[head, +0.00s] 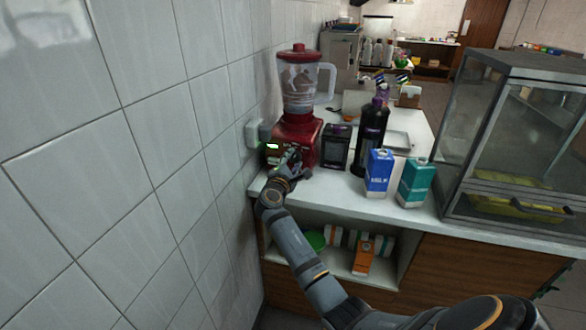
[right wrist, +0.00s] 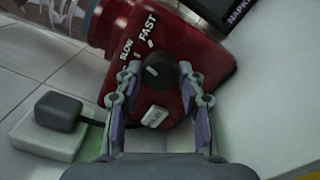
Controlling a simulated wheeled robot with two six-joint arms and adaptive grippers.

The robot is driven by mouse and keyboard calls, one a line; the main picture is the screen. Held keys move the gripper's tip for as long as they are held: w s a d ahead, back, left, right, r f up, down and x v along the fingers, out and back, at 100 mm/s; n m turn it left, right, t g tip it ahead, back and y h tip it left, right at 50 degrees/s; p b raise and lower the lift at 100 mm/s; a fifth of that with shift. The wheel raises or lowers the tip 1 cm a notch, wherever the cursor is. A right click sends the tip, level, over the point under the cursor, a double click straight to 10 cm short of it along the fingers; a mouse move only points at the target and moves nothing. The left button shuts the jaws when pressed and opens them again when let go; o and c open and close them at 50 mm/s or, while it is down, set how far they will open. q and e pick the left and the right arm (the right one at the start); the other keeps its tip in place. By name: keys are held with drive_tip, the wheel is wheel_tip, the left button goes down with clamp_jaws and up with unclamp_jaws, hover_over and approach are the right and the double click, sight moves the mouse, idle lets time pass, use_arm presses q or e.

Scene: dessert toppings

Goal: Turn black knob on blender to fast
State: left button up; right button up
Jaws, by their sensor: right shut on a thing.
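The red blender (head: 300,135) with its clear jar (head: 297,88) stands upright on the white counter, close to the tiled wall. In the right wrist view, its red base (right wrist: 195,55) carries a round black knob (right wrist: 159,72), with the printed words SLOW and FAST beside it. My right gripper (head: 291,158) is at the front of the base. In the right wrist view, its fingers lie on both sides of the knob and are shut on it. A faint light mark shows on the knob, but its exact setting is hard to tell. My left gripper is not in view.
A white button (right wrist: 154,116) sits on the base near the knob. Right of the blender stand a black napkin box (head: 336,147), a dark bottle (head: 370,140), a blue carton (head: 378,173) and a teal carton (head: 414,183). A glass case (head: 515,140) is farther right.

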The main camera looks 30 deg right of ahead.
drive_tip(key=m+b, duration=0.3)
drive_tip(key=shift+f, duration=0.2)
drive_tip(key=shift+r+m+b, duration=0.1)
drive_tip(key=shift+m+b, duration=0.25)
drive_tip(key=shift+m, duration=0.45)
drive_tip(key=shift+r, duration=0.1)
drive_tip(key=o, duration=1.2)
